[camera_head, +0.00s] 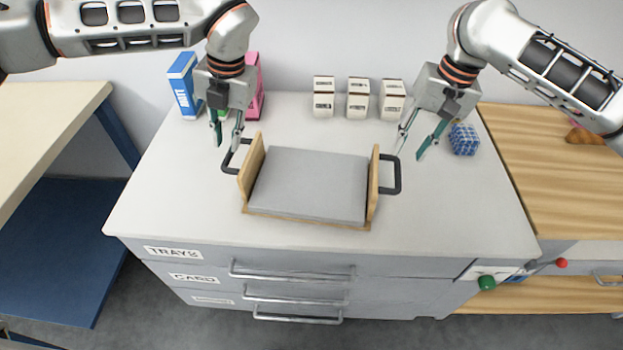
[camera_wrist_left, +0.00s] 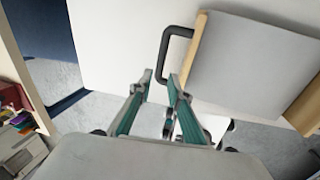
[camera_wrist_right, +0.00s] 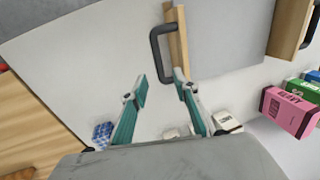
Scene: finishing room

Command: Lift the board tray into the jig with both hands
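The board tray (camera_head: 256,212) stands on the white worktop, with wooden end walls, a dark handle at each end and a flat grey board (camera_head: 310,185) in it. My left gripper (camera_head: 227,147) is open and empty, just above and behind the left handle (camera_head: 226,163). In the left wrist view that handle (camera_wrist_left: 165,52) is ahead of the fingertips, not between them. My right gripper (camera_head: 411,150) is open and empty, close behind the right handle (camera_head: 397,176). In the right wrist view this handle (camera_wrist_right: 155,45) is also outside the fingers. I cannot make out a separate jig.
Several white cartons (camera_head: 358,98) stand along the back wall. A blue box (camera_head: 183,85) and a pink box (camera_head: 254,85) stand behind my left gripper. A blue checked block (camera_head: 464,140) lies right of my right gripper. The worktop in front of the tray is clear.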

